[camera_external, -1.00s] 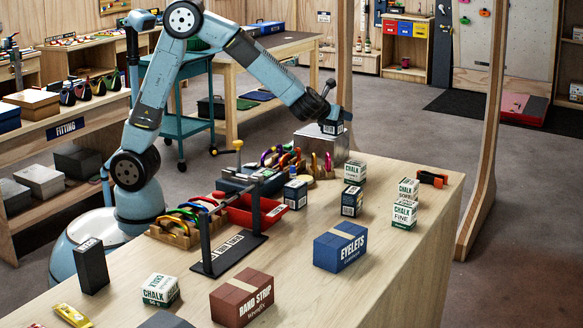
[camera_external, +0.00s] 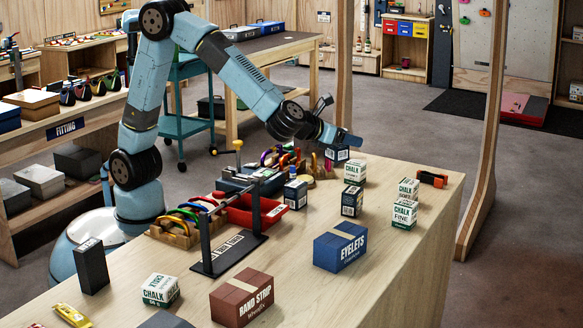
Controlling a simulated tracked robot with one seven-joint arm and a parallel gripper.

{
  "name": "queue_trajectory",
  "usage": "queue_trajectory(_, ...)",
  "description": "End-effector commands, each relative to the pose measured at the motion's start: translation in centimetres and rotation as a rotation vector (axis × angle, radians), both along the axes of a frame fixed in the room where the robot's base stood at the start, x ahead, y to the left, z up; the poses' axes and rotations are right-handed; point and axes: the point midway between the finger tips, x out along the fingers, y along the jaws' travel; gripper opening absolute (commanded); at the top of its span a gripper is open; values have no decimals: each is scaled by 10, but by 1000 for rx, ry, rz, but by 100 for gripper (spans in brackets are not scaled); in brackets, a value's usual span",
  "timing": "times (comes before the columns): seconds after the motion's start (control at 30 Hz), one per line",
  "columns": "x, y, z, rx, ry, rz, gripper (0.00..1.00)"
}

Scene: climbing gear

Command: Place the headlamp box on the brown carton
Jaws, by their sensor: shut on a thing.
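My gripper (camera_external: 342,143) is at the far end of the workbench, with its wrist reaching in from the left.
A blue EYELETS carton (camera_external: 341,247) stands between. Dark small boxes (camera_external: 295,194) (camera_external: 352,201) and white-green chalk boxes (camera_external: 161,290) (camera_external: 404,214) stand around. A black stand with a bar (camera_external: 228,252) rises left of centre, near a red tray (camera_external: 252,212).

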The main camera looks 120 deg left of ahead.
Motion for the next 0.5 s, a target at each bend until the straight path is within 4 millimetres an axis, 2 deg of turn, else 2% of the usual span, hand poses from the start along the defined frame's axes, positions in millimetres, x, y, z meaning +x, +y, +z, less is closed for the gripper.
queue_trajectory(0.03,7,-25,2,0,-1,-35,32)
queue_trajectory(0.2,20,-96,9,1,-2,-130,32)
queue_trajectory(0.5,22,-224,20,-1,-1,-300,32)
